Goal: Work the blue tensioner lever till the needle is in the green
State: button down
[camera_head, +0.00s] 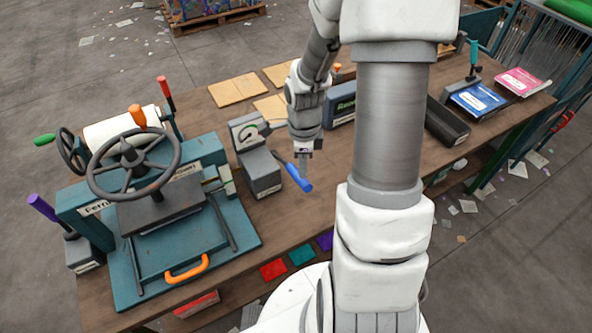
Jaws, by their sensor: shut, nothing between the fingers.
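The blue tensioner lever (298,178) sticks out from the right side of a grey tensioner box (260,172) on the workbench, its handle slanting down to the right. A dial (248,131) with a green arc stands on the back of the box. The needle is too small to read. My gripper (304,174) points down at the lever, its fingertips shut and right at the blue handle. Nothing shows held between the fingers. I cannot tell whether they touch the handle.
A teal press with a large handwheel (133,165) and an orange handle (187,269) stands left. Brown sheets (238,90) lie behind. A dark tray (447,122), a blue pack (478,98) and a pink pack (518,80) lie right. Bench in front of the lever is clear.

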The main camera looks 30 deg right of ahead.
notch_tip(320, 180, down, 9)
jog(key=b, duration=0.8)
jog(key=shift+b, duration=0.3)
dwell(2.2)
dwell(0.4)
notch_tip(320, 180, up, 14)
jog(key=p, duration=1)
jog(key=shift+f, duration=0.1)
dwell(1.1)
notch_tip(320, 180, down, 5)
jog(key=m+b, duration=0.3)
jog(key=m, duration=0.3)
dwell(0.6)
